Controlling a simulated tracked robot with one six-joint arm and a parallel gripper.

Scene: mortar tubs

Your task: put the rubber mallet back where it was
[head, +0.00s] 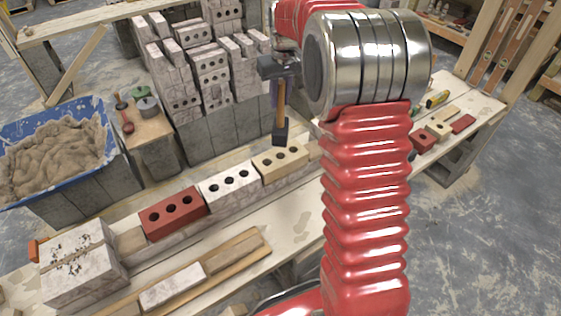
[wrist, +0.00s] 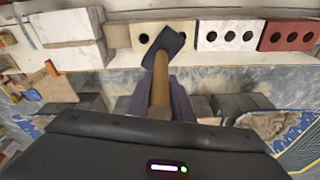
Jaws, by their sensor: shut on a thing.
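The rubber mallet has a wooden handle and a black head. In the head view the mallet (head: 281,106) hangs head-down, in front of the stacked blocks and just behind the cream brick (head: 280,163). My gripper (head: 276,90) is shut on its handle, with the black head sticking out beyond the fingers. In the wrist view my gripper (wrist: 160,98) grips the handle, and the mallet (wrist: 161,76) reaches up the picture. Its head overlaps the cream brick (wrist: 146,31) there; I cannot tell whether they touch. Part of the handle is hidden by my gripper.
A red brick (head: 172,213) and a white brick (head: 229,186) line the plank left of the cream brick. A blue mortar tub (head: 97,107) stands at left, beside a small stand with tools (head: 150,131). Stacked blocks (head: 205,72) stand behind. More bricks lie right.

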